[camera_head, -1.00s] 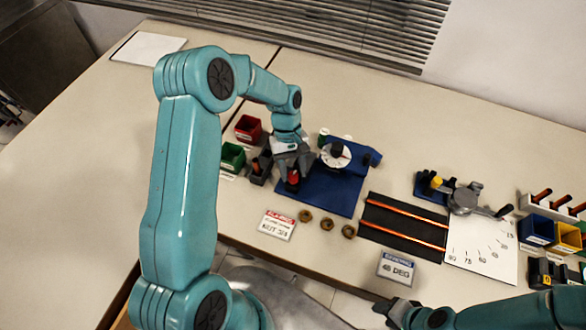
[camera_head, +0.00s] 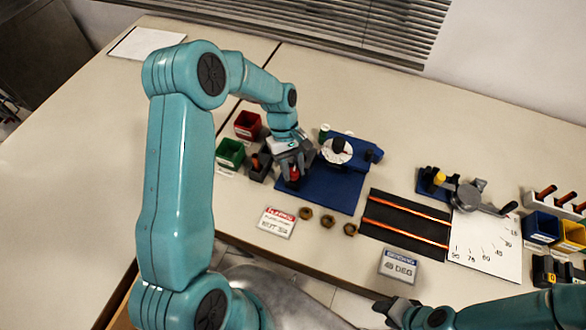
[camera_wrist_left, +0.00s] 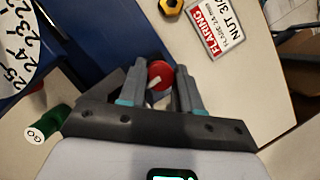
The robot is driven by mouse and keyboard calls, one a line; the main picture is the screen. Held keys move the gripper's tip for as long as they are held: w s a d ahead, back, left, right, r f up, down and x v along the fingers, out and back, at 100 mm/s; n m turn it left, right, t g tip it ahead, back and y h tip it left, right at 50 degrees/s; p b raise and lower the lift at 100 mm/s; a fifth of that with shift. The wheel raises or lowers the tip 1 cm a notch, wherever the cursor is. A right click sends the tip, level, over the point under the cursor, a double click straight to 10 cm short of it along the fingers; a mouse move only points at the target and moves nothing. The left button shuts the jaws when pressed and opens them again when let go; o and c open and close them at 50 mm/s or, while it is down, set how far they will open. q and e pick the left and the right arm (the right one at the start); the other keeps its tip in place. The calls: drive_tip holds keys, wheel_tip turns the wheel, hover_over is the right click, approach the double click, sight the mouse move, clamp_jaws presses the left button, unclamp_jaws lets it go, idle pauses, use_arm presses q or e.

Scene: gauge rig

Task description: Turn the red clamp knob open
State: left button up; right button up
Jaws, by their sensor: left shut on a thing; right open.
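The red clamp knob (camera_head: 294,174) is at the left side of the blue rig base (camera_head: 325,193). My left gripper (camera_head: 293,170) is over it from above and shut on it. In the left wrist view the round red knob (camera_wrist_left: 160,73) with a pale mark sits between the two grey fingertips (camera_wrist_left: 160,80). The gripper partly hides the knob and its clamp in the head view. A white dial (camera_head: 336,151) stands on the rig to the right of the gripper. My right gripper (camera_head: 391,311) is open and empty at the front, away from the rig.
Red (camera_head: 248,124) and green (camera_head: 230,152) bins stand left of the rig. Several brass nuts (camera_head: 327,222) and a flaring sign (camera_head: 277,222) lie in front. A black mat with copper rods (camera_head: 405,225) and a bender (camera_head: 467,196) are right.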

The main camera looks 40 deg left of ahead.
use_arm(q)
drive_tip(key=o, duration=0.7)
drive_tip(key=shift+a, duration=0.1)
drive_tip(key=shift+o, duration=0.2)
drive_tip(key=shift+w+a, duration=0.1)
drive_tip(key=shift+r, duration=0.15)
drive_tip(key=b+v, duration=0.1)
drive_tip(key=v, duration=1.5)
drive_tip(key=shift+b, duration=0.3)
drive_tip(key=shift+a, duration=0.1)
